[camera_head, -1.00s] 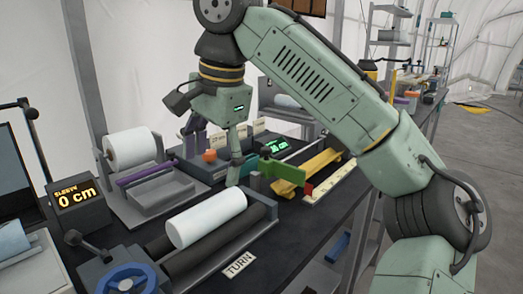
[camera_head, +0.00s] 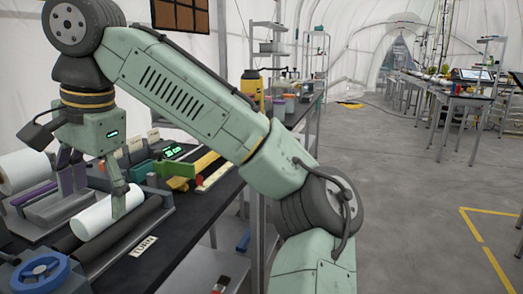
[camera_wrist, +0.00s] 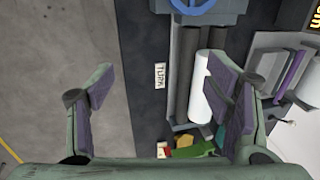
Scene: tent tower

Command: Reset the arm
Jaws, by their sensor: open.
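My gripper (camera_head: 117,200) hangs at the end of my raised, bent arm at the left of the head view. It points down over the bench, in front of a white roll (camera_head: 97,214) lying on dark rollers (camera_head: 135,232). In the wrist view my gripper (camera_wrist: 158,95) shows its two purple-padded fingers wide apart with nothing between them. Below them lie the bench edge, the white roll (camera_wrist: 200,95) and a "TURN" label (camera_wrist: 160,76). The gap between fingertips and roll is hard to judge.
A blue handwheel (camera_head: 40,272) stands at the roller end. A green block (camera_head: 174,168) and a yellow piece (camera_head: 205,163) lie farther along the black bench. A shelf unit (camera_head: 267,50) stands behind. The grey floor (camera_head: 400,190) to the right is open.

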